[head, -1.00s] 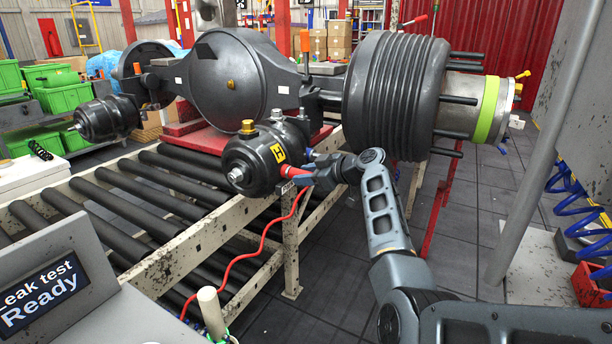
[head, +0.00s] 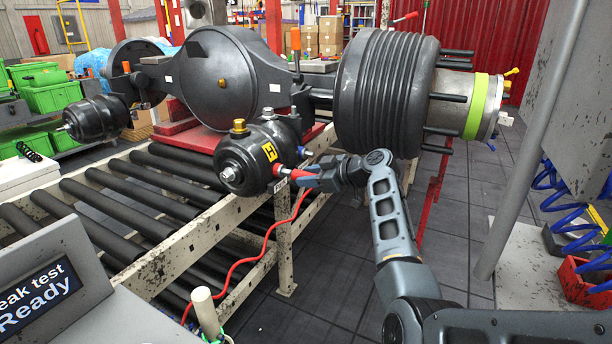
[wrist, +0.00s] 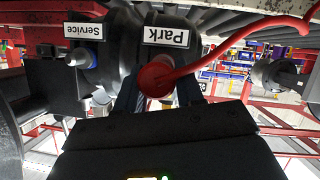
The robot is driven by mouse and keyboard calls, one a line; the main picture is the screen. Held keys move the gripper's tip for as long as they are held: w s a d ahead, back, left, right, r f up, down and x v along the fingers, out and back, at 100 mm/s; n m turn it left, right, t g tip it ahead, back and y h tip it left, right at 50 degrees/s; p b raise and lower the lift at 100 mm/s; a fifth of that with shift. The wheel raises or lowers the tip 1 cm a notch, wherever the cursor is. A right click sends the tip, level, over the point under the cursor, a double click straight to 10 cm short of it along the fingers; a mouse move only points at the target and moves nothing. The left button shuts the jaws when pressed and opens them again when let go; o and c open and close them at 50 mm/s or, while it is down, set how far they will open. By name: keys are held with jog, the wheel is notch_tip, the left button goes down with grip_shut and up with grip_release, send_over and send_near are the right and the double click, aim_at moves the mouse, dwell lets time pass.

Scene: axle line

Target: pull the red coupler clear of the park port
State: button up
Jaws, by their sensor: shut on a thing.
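The red coupler (head: 284,171) sits at the side of the dark brake chamber (head: 240,168), at its park port. My gripper (head: 303,178) is shut on the coupler from the right. In the wrist view the coupler (wrist: 156,80) is between my two dark fingers (wrist: 160,92), under the label "Park" (wrist: 165,36). The coupler hides the port, so I cannot tell whether it is still seated. A red hose (wrist: 222,50) runs from the coupler; in the head view it hangs down beside the frame.
The "Service" label (wrist: 83,30) and a blue-collared fitting (wrist: 80,57) are beside the park port. A ribbed black drum (head: 385,92) stands behind my arm. The roller conveyor's pale rail (head: 200,235) runs below the chamber. Open floor (head: 345,235) lies right of it.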

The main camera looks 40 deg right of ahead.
jog(key=shift+s+d, duration=0.25)
jog(key=shift+s, duration=0.35)
jog(key=shift+s+d, duration=0.2)
jog(key=shift+s, duration=0.35)
jog(key=shift+r, duration=0.15)
jog(key=shift+r+p, duration=2.2)
jog(key=shift+r, duration=1.7)
